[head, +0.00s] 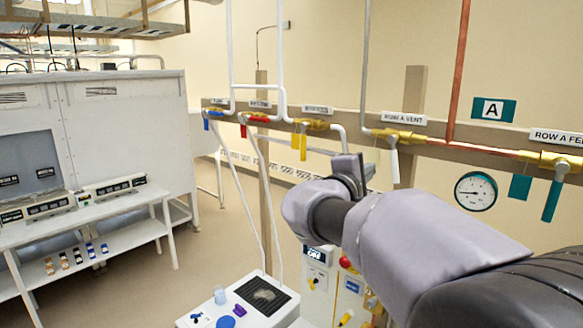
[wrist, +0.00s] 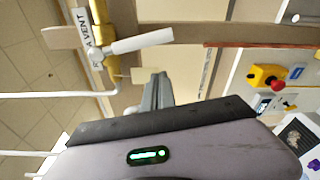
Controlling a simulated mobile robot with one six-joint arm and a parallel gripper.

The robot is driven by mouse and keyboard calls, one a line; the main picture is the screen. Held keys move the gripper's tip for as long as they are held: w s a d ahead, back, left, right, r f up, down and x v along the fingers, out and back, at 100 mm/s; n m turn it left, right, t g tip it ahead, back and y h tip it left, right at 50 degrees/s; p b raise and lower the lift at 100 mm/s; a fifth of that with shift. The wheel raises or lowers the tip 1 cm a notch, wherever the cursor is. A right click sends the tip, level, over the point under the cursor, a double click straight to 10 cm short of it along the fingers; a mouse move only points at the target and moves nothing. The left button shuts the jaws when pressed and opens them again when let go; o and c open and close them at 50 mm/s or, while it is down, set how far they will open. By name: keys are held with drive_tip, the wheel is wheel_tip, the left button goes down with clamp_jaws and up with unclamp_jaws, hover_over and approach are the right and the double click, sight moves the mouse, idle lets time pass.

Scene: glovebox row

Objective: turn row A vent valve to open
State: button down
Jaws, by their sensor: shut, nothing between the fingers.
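The row A vent valve has a brass body (head: 399,136) on the wall pipe, just under its "ROW A VENT" label (head: 403,119). Its white lever (head: 394,166) hangs straight down, crosswise to the pipe. In the wrist view, which is turned sideways, the lever (wrist: 142,42) points right from the brass body (wrist: 106,35). My gripper (head: 366,170) is left of the lever in the head view. In the wrist view my gripper (wrist: 159,80) has its fingers together and empty, with the lever beyond them and apart from them.
Right of the valve are a copper pipe, a round gauge (head: 476,191) and a teal-levered row A feed valve (head: 553,180). Left are valves with yellow (head: 303,143), red and blue levers. Below stand a control panel (head: 318,280) and a white cart (head: 240,300). Open floor lies left.

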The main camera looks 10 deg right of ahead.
drive_tip(key=s, duration=0.1)
drive_tip(key=s+d, duration=0.1)
drive_tip(key=s, duration=0.1)
drive_tip(key=shift+s+d+r+p, duration=0.25)
drive_tip(key=shift+d+r+p, duration=0.1)
drive_tip(key=shift+r+p, duration=0.05)
drive_tip(key=shift+s+d, duration=0.1)
drive_tip(key=shift+s, duration=0.05)
drive_tip(key=shift+s+d+n, duration=0.15)
drive_tip(key=shift+n, duration=0.45)
drive_tip(key=s+d+r+n+g+p, duration=0.2)
drive_tip(key=s+d+r+n+p, duration=0.1)
drive_tip(key=n, duration=0.8)
drive_tip(key=s+r+p, duration=0.1)
drive_tip(key=s+p, duration=0.1)
drive_tip(key=p, duration=0.1)
drive_tip(key=shift+d+r+n+h+p, duration=0.3)
drive_tip(key=shift+d+r+n+p, duration=0.05)
drive_tip(key=shift+d+n, duration=0.05)
drive_tip(key=shift+r, duration=0.15)
